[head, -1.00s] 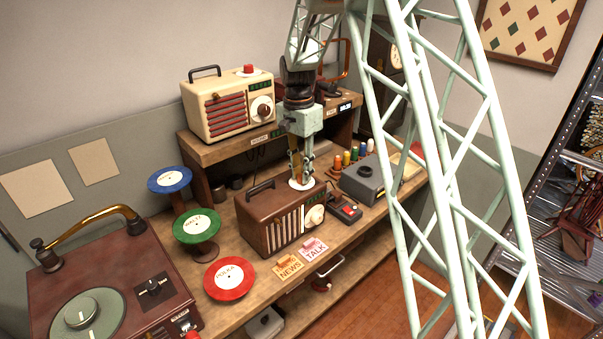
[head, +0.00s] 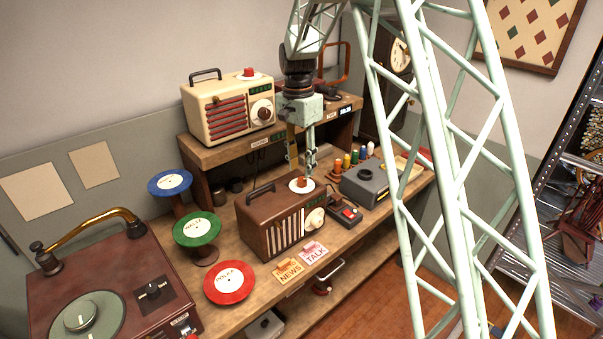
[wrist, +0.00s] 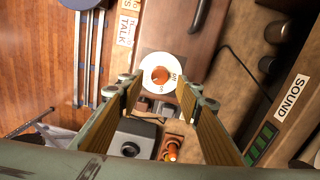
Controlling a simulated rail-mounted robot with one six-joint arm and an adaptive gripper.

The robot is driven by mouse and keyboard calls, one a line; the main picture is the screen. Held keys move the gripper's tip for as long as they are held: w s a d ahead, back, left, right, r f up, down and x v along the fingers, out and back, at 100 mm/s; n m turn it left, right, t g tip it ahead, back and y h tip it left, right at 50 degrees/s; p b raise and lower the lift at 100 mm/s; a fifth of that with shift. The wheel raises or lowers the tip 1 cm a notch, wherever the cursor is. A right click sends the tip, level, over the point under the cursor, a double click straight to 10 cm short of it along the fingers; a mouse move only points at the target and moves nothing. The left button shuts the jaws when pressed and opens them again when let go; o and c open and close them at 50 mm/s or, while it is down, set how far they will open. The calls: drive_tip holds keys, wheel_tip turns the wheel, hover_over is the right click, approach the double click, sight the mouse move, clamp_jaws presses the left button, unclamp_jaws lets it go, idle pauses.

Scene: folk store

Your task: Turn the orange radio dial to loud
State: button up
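The orange dial (head: 301,182) is a small knob on a round white plate on top of the brown radio (head: 262,227). In the wrist view the dial (wrist: 160,74) lies ahead between my fingers, with small dark lettering on its white plate; the words are too small to read surely. My gripper (head: 301,166) points down just above the dial and appears apart from it. In the wrist view my gripper (wrist: 160,92) has its two fingers spread wide with nothing held between them.
A grey box (head: 365,184) with a black knob and a small red-buttoned device (head: 345,210) stand right of the radio. Coloured spools (head: 354,157) stand behind. A cream radio (head: 230,108) sits on the shelf. NEWS and TALK cards (head: 289,270) lie in front.

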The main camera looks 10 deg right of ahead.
sight(301, 179)
wheel_tip(301, 179, up, 8)
drive_tip(key=shift+w+a, duration=0.15)
idle(0.3)
drive_tip(key=shift+f, duration=0.1)
drive_tip(key=s+r+n+t+b, duration=0.1)
drive_tip(key=s+r+n, duration=0.1)
drive_tip(key=s+r, duration=0.5)
drive_tip(key=s+r+n+t+b, duration=0.1)
drive_tip(key=s+r+n, duration=0.15)
drive_tip(key=s, duration=0.75)
drive_tip(key=s+r+n+b, duration=0.1)
drive_tip(key=s+r, duration=0.4)
drive_tip(key=s, duration=0.4)
drive_tip(key=s+f+n+t+b, duration=0.1)
drive_tip(key=s+f+n, duration=0.1)
drive_tip(key=s, duration=1.2)
drive_tip(key=s+f+n+t+b, duration=0.1)
drive_tip(key=s+f+n, duration=0.2)
drive_tip(key=s, duration=1.2)
drive_tip(key=shift+d+n+t+b, duration=0.25)
drive_tip(key=shift+n+t+b, duration=0.05)
drive_tip(key=shift+n+b, duration=0.15)
